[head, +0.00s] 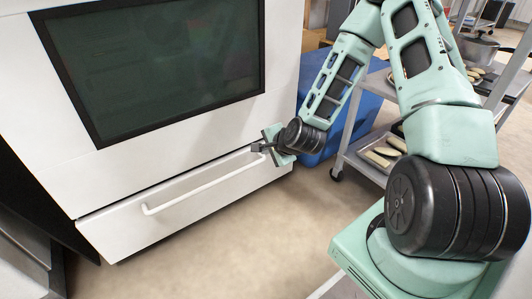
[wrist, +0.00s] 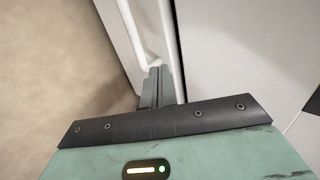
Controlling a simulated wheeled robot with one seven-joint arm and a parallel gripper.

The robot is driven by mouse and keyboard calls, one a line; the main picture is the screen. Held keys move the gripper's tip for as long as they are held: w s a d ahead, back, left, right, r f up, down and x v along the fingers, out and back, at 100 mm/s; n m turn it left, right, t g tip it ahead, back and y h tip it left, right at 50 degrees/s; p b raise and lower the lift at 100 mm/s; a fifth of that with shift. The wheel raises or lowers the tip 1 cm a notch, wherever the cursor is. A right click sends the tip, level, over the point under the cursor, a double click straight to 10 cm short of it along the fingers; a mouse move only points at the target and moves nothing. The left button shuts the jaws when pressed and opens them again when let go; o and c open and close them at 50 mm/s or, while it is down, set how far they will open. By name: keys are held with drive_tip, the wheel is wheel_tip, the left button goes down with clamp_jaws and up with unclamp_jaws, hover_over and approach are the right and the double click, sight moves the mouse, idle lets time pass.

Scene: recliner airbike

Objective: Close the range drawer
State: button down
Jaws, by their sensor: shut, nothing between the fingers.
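The range drawer (head: 185,205) is the white panel with a long white bar handle at the bottom of the white range (head: 180,150), below its dark oven window. A narrow gap shows along its top edge, so it looks slightly out from the body. My gripper (head: 261,147) is at the right end of the handle, by the drawer's upper right corner. In the wrist view my shut fingers (wrist: 157,85) are beside the handle's end (wrist: 156,62); I cannot tell whether they touch it. Nothing is held between them.
A blue box (head: 318,140) stands just right of the range. A grey metal cart (head: 358,155) with trays of food is further right, with a pot (head: 478,47) on another shelf behind. The tan floor (head: 230,240) in front of the drawer is clear.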

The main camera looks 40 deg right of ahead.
sight(252, 154)
drive_tip(key=b+x, duration=0.3)
drive_tip(key=x, duration=0.3)
drive_tip(key=shift+w+f, duration=0.2)
drive_tip(key=shift+f, duration=0.1)
drive_tip(key=shift+w+f+b, duration=0.1)
drive_tip(key=shift+w+b, duration=0.1)
drive_tip(key=shift+b, duration=0.15)
drive_tip(key=shift+w+p, duration=0.4)
drive_tip(key=shift+w, duration=0.2)
